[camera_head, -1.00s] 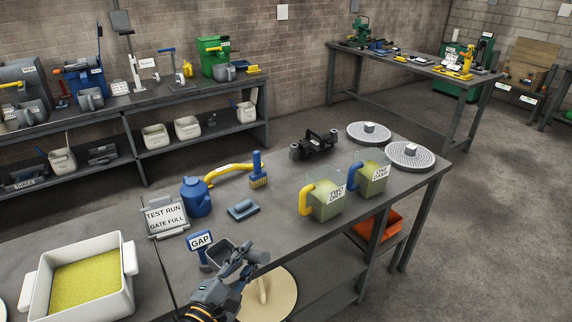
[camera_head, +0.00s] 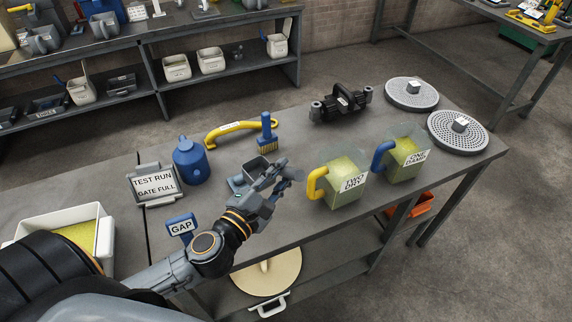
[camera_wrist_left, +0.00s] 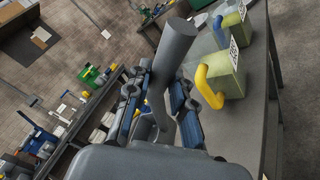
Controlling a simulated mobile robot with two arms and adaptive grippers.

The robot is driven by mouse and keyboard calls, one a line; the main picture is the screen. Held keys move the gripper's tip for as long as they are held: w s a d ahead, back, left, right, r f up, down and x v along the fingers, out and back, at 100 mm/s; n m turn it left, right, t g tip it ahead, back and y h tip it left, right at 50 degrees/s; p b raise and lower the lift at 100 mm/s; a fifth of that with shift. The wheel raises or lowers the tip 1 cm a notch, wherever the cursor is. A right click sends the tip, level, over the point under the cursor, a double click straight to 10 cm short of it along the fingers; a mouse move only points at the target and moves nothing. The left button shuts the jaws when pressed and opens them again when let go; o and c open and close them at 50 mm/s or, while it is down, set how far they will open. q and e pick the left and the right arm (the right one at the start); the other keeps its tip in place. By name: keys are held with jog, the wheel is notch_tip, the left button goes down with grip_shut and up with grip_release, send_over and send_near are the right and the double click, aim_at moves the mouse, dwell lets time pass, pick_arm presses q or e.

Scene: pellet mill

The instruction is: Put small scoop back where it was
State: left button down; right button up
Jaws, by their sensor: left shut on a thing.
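My left gripper (camera_head: 280,178) is shut on the grey small scoop (camera_head: 256,168), seen over the middle of the near table. The scoop's grey cylindrical handle (camera_wrist_left: 174,48) runs between the two fingers in the left wrist view. The gripper hides part of the scoop in the head view, and I cannot tell its exact height above the table. The GAP sign (camera_head: 181,228) stands at the table's front edge, left of the scoop and behind my left forearm. My right gripper is not in view.
A blue can (camera_head: 189,160), blue brush (camera_head: 267,132) and yellow handle (camera_head: 228,130) are behind. Jugs TWO DRY (camera_head: 347,184) and ONE DAMP (camera_head: 405,157) stand right. A shelf bench (camera_head: 150,88) stands at the back left.

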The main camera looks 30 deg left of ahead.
pick_arm(q)
jog(key=shift+r, duration=0.1)
jog(key=shift+s+r, duration=0.1)
jog(key=shift+s, duration=0.15)
jog(key=shift+p, duration=0.5)
notch_tip(320, 180, down, 7)
jog(key=b, duration=0.5)
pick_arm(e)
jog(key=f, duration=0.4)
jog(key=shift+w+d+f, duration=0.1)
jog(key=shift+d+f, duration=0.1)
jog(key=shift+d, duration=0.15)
pick_arm(q)
jog(key=shift+w, duration=0.1)
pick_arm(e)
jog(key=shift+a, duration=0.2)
pick_arm(q)
jog(key=shift+f+b, duration=0.25)
jog(key=shift+b, duration=0.05)
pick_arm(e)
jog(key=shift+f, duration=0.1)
